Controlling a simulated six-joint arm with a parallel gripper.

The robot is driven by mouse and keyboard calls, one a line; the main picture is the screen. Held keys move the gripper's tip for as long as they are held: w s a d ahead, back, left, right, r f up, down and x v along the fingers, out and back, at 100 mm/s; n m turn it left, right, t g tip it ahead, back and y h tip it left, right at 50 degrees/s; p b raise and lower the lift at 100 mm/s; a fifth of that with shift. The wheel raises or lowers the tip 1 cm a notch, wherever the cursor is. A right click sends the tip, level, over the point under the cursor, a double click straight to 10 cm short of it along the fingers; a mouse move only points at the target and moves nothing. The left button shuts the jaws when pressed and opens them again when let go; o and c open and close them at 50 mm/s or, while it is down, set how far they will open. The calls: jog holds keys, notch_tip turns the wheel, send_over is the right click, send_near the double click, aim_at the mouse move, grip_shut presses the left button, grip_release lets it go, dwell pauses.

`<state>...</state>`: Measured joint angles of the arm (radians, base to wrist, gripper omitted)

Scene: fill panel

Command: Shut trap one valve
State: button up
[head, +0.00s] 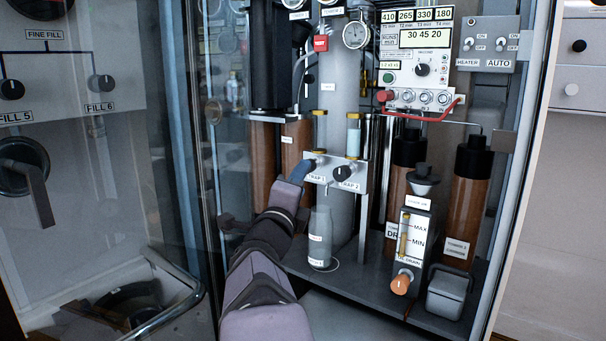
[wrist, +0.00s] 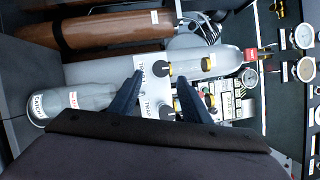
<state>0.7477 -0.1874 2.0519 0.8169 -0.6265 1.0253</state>
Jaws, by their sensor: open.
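The trap one valve is a black knob (wrist: 161,68) beside a TRAP 1 label on a pale plate (wrist: 150,88) in the wrist view. My gripper (wrist: 159,74) is open, with one dark finger on each side of this knob; I cannot tell whether they touch it. In the head view my gripper (head: 306,166) reaches the plate's left end and hides most of the knob. The trap two knob (head: 342,173) is black, just to the right, with its white mark visible.
A grey bottle (head: 320,238) stands below the plate. Glass vials with yellow caps (head: 353,134) rise above it. A drain unit (head: 412,235) with an orange knob stands to the right. Glass cabinet doors and a red tube (head: 425,118) border the space.

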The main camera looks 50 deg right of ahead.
jog(key=shift+v, duration=0.9)
